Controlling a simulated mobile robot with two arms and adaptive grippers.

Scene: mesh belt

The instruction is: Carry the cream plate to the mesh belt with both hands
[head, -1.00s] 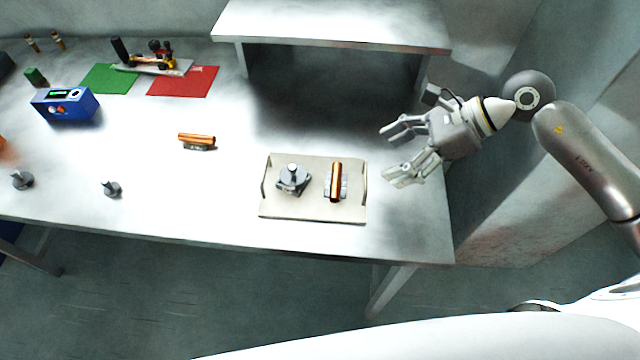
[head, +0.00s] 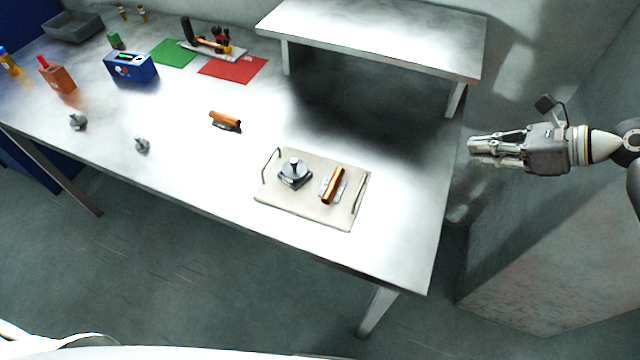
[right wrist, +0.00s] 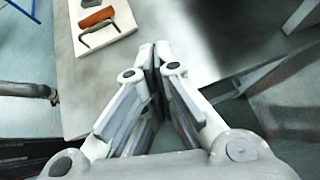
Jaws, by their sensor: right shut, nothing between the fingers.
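The cream plate (head: 325,213) is a flat tray with an upright handle at its left and right ends, lying on the table near its front edge. On it are a grey metal part with a round knob (head: 294,172) and an orange cylinder on a grey base (head: 333,185). My right gripper (head: 472,150) is shut and empty, off to the right of the plate and apart from it. In the right wrist view the shut fingers (right wrist: 158,58) point toward the table, and part of the plate (right wrist: 88,15) shows at the top left. My left gripper is not in view. I cannot identify a mesh belt.
A raised metal shelf (head: 370,38) stands at the back of the table (head: 200,185). Another orange cylinder (head: 226,119), a blue box (head: 130,68), green and red mats (head: 233,70) and small grey parts lie to the left. The table right of the plate is clear.

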